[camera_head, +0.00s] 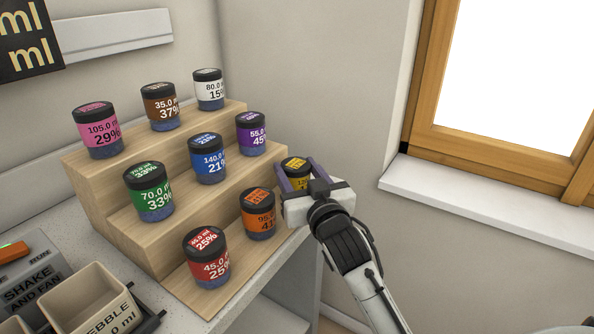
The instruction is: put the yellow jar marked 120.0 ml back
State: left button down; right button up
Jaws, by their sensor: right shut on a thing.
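The yellow jar (297,163) has a black lid and a yellow label; its marking is mostly hidden by my gripper. My right gripper (296,172) is shut on it, with one finger on each side. The jar is at the far right end of the lowest step of the wooden stepped rack (188,287), beyond the orange jar. I cannot tell whether its base touches the step, because the gripper hides it. My left gripper is not in view.
The lowest step also holds an orange jar (259,222) and a red jar (207,267). Green (152,200), blue (209,167) and purple (252,142) jars stand on the middle step. Pink, brown and white jars stand on top. A beige bin (90,290) is at lower left.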

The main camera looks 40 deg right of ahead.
jog(key=o, duration=1.1)
jog(key=shift+f, duration=0.1)
jog(key=shift+s, duration=0.2)
jog(key=v, duration=1.1)
jog(key=shift+s+a+b, duration=0.15)
jog(key=shift+s+b, duration=0.15)
jog(key=shift+b, duration=0.1)
